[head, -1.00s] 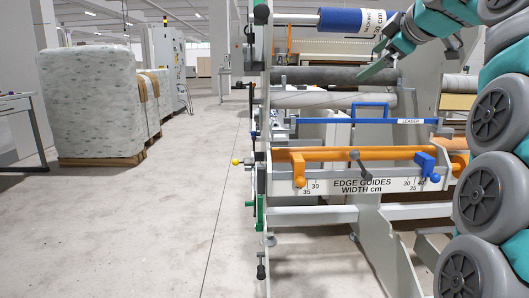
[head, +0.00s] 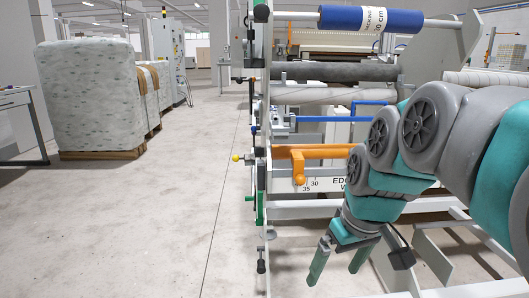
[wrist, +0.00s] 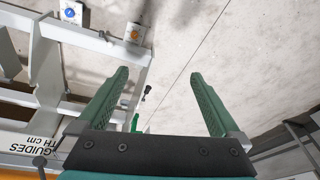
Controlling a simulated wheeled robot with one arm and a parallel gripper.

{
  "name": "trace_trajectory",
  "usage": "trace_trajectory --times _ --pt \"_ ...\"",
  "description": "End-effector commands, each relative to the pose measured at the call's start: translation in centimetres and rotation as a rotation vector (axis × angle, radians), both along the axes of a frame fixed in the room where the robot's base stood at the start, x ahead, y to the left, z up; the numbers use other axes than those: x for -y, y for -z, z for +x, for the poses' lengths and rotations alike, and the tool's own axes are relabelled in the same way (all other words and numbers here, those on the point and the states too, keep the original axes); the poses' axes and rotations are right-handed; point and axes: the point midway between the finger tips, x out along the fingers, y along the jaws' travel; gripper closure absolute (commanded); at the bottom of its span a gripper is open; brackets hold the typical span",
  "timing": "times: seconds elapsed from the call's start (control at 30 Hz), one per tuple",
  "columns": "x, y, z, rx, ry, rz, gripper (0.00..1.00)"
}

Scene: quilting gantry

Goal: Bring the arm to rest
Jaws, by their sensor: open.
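My gripper (head: 338,262) hangs low in front of the gantry in the head view, its green fingers pointing down and spread apart. In the wrist view the two fingers (wrist: 160,100) are wide apart with nothing between them. Beyond them lies bare floor. My arm bends across the right of the head view and hides much of the gantry's lower right, including most of the edge guides plate (head: 328,184).
The gantry frame (head: 260,130) carries a blue roll (head: 400,21), grey rollers (head: 335,73) and an orange bar (head: 325,153) with an orange guide (head: 298,168). Wrapped pallets (head: 90,95) stand at the left. The floor (head: 150,220) between is clear.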

Motion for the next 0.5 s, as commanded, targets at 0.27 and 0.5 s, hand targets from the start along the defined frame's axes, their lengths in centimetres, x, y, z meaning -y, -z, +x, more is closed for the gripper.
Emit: trace_trajectory --times 0.27,0.5 --pt "1.0 8.9 -12.5 -0.255 0.205 -0.074 0.0" --pt "2.0 12.7 -19.0 -0.368 0.316 -0.127 0.0"
